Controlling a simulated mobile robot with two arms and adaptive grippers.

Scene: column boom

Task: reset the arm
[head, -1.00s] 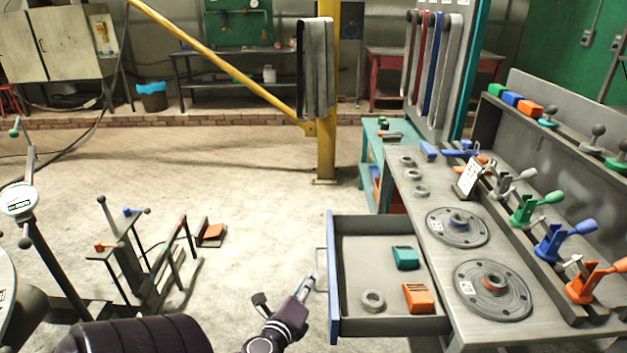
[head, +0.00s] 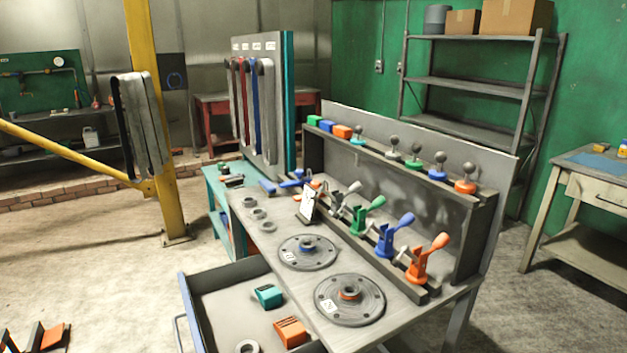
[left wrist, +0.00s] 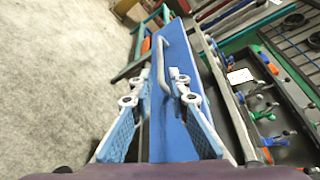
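The left wrist view shows my left gripper (left wrist: 160,78) open, its two fingers apart in front of the blue drawer front (left wrist: 172,130). The grey bar handle (left wrist: 163,62) appears between the fingertips, with gaps at both sides; whether anything touches is unclear. In the head view the drawer (head: 222,273) stands pulled out from the workbench (head: 325,268), and its handle (head: 179,333) shows at the bottom edge. Neither of my grippers is in the head view, and my right gripper is in no current view.
The drawer holds a teal block (head: 268,296), an orange block (head: 291,332) and a grey ring (head: 247,346). Two round flanges and a row of coloured clamps (head: 386,238) stand on the bench. A yellow column (head: 146,100) rises at left. Open floor lies left of the drawer.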

